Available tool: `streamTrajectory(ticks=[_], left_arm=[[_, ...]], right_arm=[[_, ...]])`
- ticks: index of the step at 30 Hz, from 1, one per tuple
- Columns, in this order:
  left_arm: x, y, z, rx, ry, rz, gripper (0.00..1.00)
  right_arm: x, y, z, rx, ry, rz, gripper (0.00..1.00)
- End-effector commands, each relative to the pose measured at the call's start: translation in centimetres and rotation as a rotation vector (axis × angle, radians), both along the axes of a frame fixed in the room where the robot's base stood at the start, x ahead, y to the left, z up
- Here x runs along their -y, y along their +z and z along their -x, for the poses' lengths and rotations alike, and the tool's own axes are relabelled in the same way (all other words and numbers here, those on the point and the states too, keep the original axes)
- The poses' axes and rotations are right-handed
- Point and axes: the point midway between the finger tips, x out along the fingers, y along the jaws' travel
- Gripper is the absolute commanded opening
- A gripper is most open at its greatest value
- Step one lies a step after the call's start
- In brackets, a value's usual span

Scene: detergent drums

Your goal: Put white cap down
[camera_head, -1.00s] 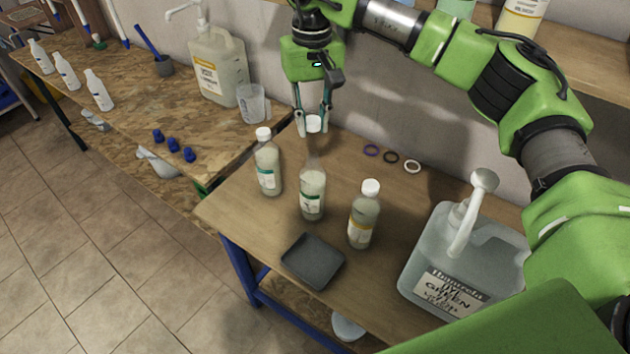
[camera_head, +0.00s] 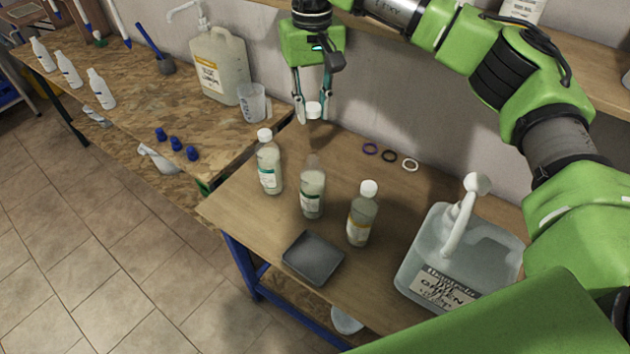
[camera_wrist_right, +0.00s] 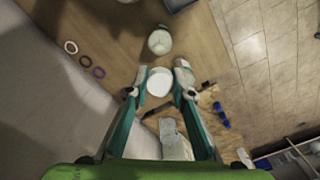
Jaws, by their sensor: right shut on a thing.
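My right gripper (camera_head: 313,108) is shut on the white cap (camera_head: 313,111) and holds it in the air above and behind the middle bottle (camera_head: 312,190). The cap also shows between the fingertips in the right wrist view (camera_wrist_right: 159,82). The middle bottle stands upright on the small table with no cap on it. The left bottle (camera_head: 269,165) and the right bottle (camera_head: 362,217) stand on either side of it with white caps on. A dark grey square tray (camera_head: 313,258) lies in front of the bottles. My left gripper is not in view.
Three rings (camera_head: 390,156) lie at the table's back. A large jug with a pump (camera_head: 440,255) stands at the right. The left workbench (camera_head: 130,120) holds a canister (camera_head: 222,70), a clear beaker (camera_head: 252,102) and several blue caps (camera_head: 176,144). Bare tabletop lies behind the bottles.

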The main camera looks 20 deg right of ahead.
Motion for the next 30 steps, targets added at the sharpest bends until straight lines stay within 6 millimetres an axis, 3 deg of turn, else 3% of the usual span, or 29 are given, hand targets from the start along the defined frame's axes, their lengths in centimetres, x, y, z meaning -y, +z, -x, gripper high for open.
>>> streamTrajectory(ticks=[9,14,20,30], left_arm=[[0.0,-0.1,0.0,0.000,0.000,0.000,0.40],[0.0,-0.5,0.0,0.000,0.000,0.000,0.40],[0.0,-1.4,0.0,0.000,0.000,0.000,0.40],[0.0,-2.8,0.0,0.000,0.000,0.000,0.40]], right_arm=[[0.0,-0.1,0.1,0.000,0.000,0.001,0.01],[0.2,-1.4,1.4,0.003,0.001,0.005,0.01],[0.7,-4.6,5.6,0.012,0.004,0.011,0.01],[1.5,-9.7,15.6,0.011,0.006,0.008,0.01]])
